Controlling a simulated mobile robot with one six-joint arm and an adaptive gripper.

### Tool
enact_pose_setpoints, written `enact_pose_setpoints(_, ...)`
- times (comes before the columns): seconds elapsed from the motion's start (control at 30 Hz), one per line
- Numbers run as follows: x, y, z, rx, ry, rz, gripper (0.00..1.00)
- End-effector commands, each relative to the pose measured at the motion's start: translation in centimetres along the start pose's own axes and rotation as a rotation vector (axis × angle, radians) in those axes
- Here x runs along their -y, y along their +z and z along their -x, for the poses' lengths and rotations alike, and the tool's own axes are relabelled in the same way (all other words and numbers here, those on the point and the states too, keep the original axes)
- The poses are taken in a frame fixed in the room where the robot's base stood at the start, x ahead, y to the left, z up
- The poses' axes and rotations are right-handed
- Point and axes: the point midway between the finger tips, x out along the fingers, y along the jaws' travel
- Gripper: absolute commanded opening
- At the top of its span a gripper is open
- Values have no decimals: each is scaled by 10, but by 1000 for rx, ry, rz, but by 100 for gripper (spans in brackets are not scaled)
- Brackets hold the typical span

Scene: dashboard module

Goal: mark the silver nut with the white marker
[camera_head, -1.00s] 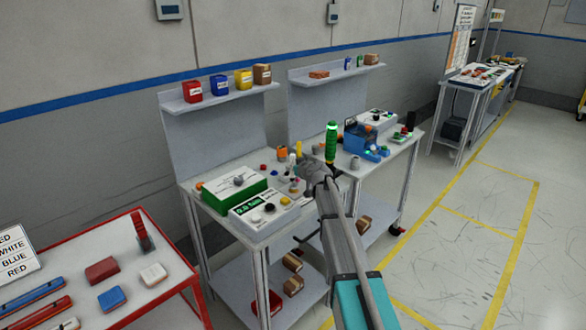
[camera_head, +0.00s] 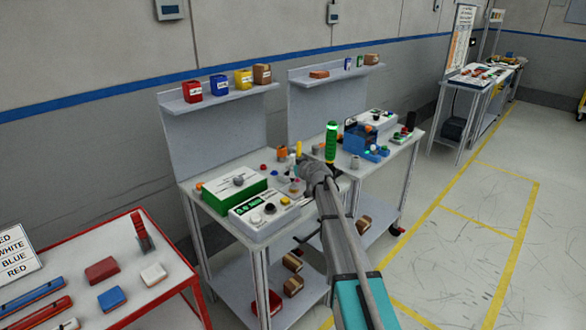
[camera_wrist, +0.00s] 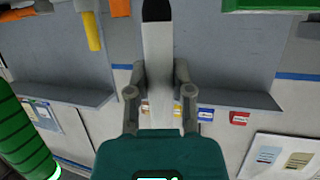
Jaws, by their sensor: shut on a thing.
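My gripper (camera_wrist: 160,85) is shut on the white marker (camera_wrist: 158,60) in the wrist view. The marker's white body stands between the two fingers, and its black end points to the top of the picture. In the head view my gripper (camera_head: 303,168) is over the right part of the left workbench, among small parts. The marker is too small there to make out clearly. I cannot pick out the silver nut for certain; a small silver-grey round part (camera_head: 355,162) stands on the right bench. The nut is not recognisable in the wrist view.
A green box (camera_head: 228,190) and a white device with a display (camera_head: 262,214) stand on the left bench. A green column (camera_head: 331,142) rises close behind my gripper, and a blue fixture (camera_head: 362,142) is to the right. A red-edged table (camera_head: 120,235) is at front left.

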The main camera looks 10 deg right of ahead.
Motion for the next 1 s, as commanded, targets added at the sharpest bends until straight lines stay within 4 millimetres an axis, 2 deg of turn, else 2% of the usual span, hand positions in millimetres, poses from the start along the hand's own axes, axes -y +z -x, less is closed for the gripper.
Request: enact_pose_setpoints(1.0,0,-42,15,-1,1,-1,0)
